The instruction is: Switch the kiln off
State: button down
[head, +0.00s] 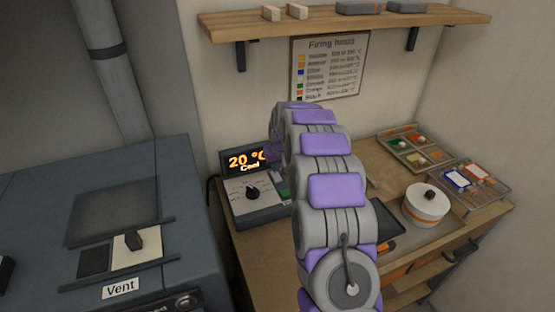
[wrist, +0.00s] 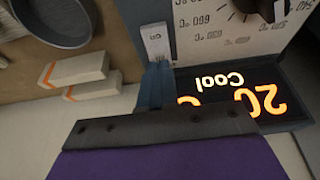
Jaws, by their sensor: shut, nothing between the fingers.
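The kiln controller (head: 262,212) is a grey-blue box on the wooden bench in the head view. Its lit display (head: 243,161) reads 20 °C and Cool; the display also shows upside down in the wrist view (wrist: 232,97). A black dial knob (head: 252,192) sits on its pale face. In the wrist view, a small pale plate with dark marks (wrist: 157,41) lies beside the dial scale. My gripper (wrist: 156,76) is shut and empty, its tips close to this plate; I cannot tell whether they touch. My arm hides part of the controller's right side in the head view.
The grey kiln (head: 150,230) with a Vent slider (head: 136,241) stands at the left. A white round pot (head: 426,204) and colour trays (head: 415,150) are on the bench at right. A shelf (head: 345,21) is above. Pale blocks (wrist: 78,70) and a round dish (wrist: 55,20) show in the wrist view.

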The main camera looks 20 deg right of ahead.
jog(key=shift+x, duration=0.85)
jog(key=shift+s, duration=0.25)
jog(key=shift+w+p, duration=0.15)
jog(key=shift+p, duration=0.25)
jog(key=shift+f, duration=0.25)
jog(key=shift+s+f, duration=0.1)
jog(key=shift+s, duration=0.85)
